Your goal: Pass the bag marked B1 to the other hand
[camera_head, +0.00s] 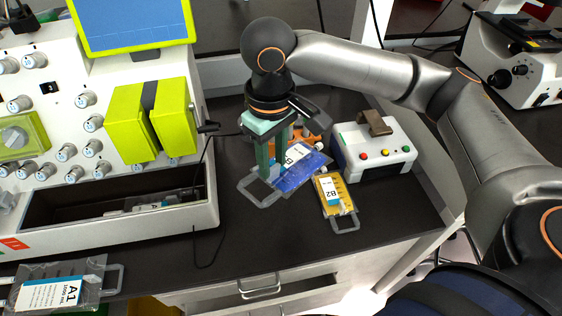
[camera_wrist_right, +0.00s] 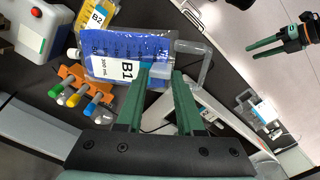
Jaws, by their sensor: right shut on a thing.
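The bag marked B1 (camera_head: 302,174) is a clear pouch of blue liquid with a white label and a clear hanger loop. It lies on or just above the dark bench; I cannot tell which. My right gripper (camera_head: 272,174) points down at its loop end and is shut on it. In the right wrist view the bag B1 (camera_wrist_right: 105,52) extends beyond the green fingertips (camera_wrist_right: 162,72), with its label readable. A green-fingered gripper, apparently my left (camera_wrist_right: 280,42), shows at the upper right of that view, away from the bag; its opening is unclear.
Yellow bag B2 (camera_head: 329,190) lies just right of B1. A white box with coloured buttons (camera_head: 377,160) stands behind it. An orange rack (camera_wrist_right: 72,80) holds coloured-capped tubes. The large white machine (camera_head: 100,225) stands left, with bag A1 (camera_head: 85,272) in front. Bench between is clear.

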